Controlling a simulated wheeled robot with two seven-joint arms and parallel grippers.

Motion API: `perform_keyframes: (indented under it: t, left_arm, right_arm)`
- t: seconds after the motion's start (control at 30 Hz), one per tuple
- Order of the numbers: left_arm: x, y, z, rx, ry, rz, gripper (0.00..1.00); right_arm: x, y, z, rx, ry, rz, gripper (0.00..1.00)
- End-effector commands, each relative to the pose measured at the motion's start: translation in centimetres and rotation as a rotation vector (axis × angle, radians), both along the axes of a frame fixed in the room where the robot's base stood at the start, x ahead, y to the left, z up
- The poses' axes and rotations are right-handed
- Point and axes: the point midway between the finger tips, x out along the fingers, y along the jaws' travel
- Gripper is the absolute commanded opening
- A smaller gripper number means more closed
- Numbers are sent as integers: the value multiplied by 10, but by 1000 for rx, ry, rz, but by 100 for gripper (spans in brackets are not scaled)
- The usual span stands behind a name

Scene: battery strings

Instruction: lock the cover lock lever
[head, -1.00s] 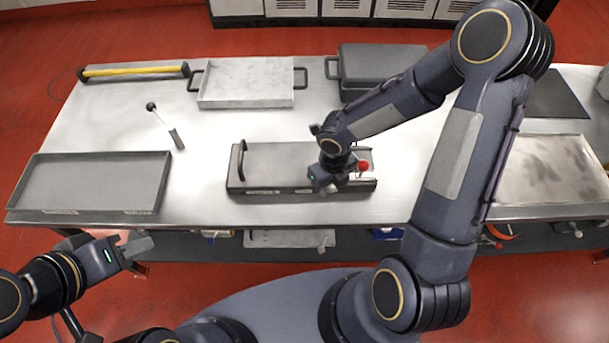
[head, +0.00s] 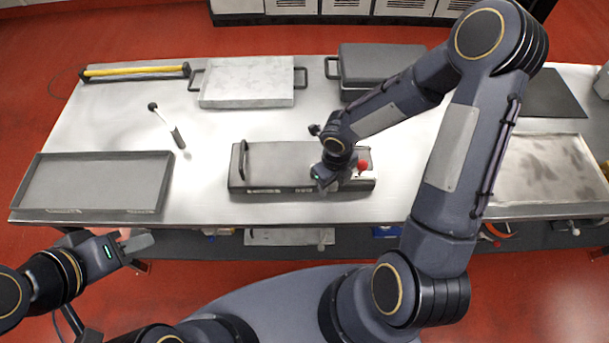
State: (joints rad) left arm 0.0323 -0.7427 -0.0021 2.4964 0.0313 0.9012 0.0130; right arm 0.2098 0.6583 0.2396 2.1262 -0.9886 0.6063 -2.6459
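A low grey battery box with a flat cover (head: 285,160) lies on the steel table, with a black handle at its left end. A red ball knob (head: 362,166), which looks like the end of the lock lever, shows at the box's right end. My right gripper (head: 338,183) is low over the right part of the box, just left of the knob. The lever's shaft and the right fingertips are mostly hidden, so contact and opening are unclear. My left gripper (head: 138,244) hangs apart from the box, in front of the table's left part; its finger gap is unclear.
A grey tray (head: 95,180) lies left and a pale tray (head: 247,82) at the back. A dark case (head: 378,66) stands behind my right arm. A black-headed tool (head: 167,125) and a yellow-striped bar (head: 135,72) lie back left. The table between tool and box is clear.

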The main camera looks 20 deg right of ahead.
Motion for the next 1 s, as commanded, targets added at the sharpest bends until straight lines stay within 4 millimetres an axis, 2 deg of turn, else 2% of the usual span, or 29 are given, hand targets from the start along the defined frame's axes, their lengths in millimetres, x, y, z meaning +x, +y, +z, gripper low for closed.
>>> perform_keyframes:
  t: [0.27,0.5,0.7,0.77,0.9,1.0]
  left_arm:
    - [0,0,4,0,0,0,38]
    - [0,0,32,0,0,0,38]
    - [0,0,46,0,0,0,38]
    - [0,0,40,0,0,0,38]
    - [0,0,40,0,0,0,38]
    - [0,0,40,0,0,0,38]
  right_arm:
    - [0,0,4,0,-1,-1,47]
    - [0,0,31,0,-1,-1,47]
    - [0,0,53,0,-3,-2,47]
    - [1,0,56,1,-4,-4,47]
    - [1,0,69,0,-3,-1,47]
    - [0,0,71,0,-1,-1,47]
